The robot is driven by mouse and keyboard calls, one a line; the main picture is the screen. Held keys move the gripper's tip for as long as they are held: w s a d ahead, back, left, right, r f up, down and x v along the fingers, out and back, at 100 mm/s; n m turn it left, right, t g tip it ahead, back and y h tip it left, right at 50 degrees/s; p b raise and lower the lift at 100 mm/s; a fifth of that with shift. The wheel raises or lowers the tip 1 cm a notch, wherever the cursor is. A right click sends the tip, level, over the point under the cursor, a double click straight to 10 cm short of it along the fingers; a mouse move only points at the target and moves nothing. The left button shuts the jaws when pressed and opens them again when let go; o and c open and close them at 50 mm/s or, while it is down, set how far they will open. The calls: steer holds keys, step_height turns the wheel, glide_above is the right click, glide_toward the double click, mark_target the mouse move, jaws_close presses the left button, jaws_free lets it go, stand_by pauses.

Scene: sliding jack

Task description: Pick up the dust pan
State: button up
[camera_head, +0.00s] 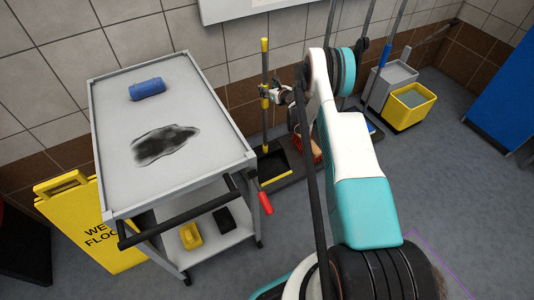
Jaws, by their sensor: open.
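The dust pan stands upright by the tiled wall, right of the cart. Its long yellow and grey handle (265,62) rises from a black pan with yellow edging (272,164) on the floor. My gripper (270,93) is at the upper part of the handle, with its jaws open. In this view the fingertips overlap the handle. They are too small to tell whether the handle lies between them or just behind them. My white and teal arm hides part of the area to the right.
A grey cart (205,165) with a blue roll (147,89) and a dark smear on top stands left. A red-handled thing (265,203) sticks out at its side. A yellow wet-floor sign (92,222), mops and a yellow bucket (408,106) stand around.

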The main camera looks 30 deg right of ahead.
steer(key=shift+b+x, duration=0.45)
steer(key=shift+x, duration=1)
steer(key=shift+c, duration=0.6)
jaws_close()
steer(key=shift+r, duration=0.15)
